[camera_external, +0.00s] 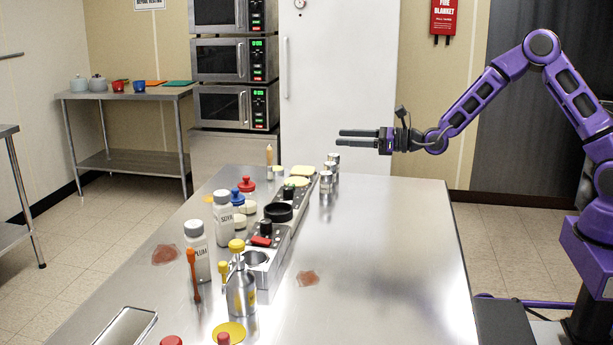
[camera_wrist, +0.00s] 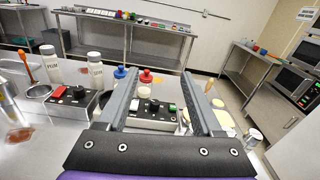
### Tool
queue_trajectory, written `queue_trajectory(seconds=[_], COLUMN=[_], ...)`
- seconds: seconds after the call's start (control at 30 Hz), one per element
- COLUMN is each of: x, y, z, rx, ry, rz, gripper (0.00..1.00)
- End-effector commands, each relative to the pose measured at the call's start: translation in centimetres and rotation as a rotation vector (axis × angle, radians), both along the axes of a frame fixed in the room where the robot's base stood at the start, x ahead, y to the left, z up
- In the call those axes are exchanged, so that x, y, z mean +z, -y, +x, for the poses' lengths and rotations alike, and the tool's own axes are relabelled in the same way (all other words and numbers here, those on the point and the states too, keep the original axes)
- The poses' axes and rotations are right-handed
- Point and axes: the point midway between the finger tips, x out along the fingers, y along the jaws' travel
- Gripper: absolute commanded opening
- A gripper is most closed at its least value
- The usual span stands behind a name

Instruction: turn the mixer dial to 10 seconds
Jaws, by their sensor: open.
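My gripper (camera_external: 340,135) is open and empty, raised above the far part of the steel table, pointing left. Its two fingers also show in the wrist view (camera_wrist: 161,76), spread apart. Two grey dial units stand in a row on the table. The nearer unit (camera_external: 283,240) has a red switch (camera_external: 261,241) and a black dial (camera_external: 266,228); in the wrist view this dial (camera_wrist: 79,92) is left of the fingers. The farther unit has another black dial (camera_external: 289,192), seen between the fingers in the wrist view (camera_wrist: 154,105). Which is the mixer and the dial markings are unreadable.
White SOYA (camera_external: 223,219) and PLUM (camera_external: 197,252) bottles, red- and blue-capped jars and a yellow-topped dispenser (camera_external: 240,288) crowd the left of the units. Metal tins (camera_external: 326,182) stand at the far end. The table's right side (camera_external: 400,255) is mostly clear.

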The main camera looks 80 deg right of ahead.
Motion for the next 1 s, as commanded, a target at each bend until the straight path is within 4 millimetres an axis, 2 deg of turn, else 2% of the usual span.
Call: queue_trajectory(seconds=[0.03,0.1,0.27,0.4,0.5,0.6,0.7,0.83,1.0], x=[0.9,-2.1,-6.9,-11.5,-14.5,-16.5,-17.6,-17.9,-17.9], y=[1.9,1.2,1.1,1.0,1.0,1.0,1.0,1.0,1.1], z=[-0.9,-0.6,-0.5,-0.5,-0.5,-0.5,-0.5,0.1,2.3], rx=[-0.056,-0.039,-0.038,-0.036,-0.036,-0.036,-0.035,-0.033,-0.034], ry=[0.045,0.029,0.028,0.029,0.030,0.032,0.033,0.034,0.034], rz=[0.067,0.060,0.055,0.052,0.050,0.047,0.044,0.042,0.043], gripper=[0.67,0.67,0.67,0.67,0.67,0.67,0.67,0.67,0.67])
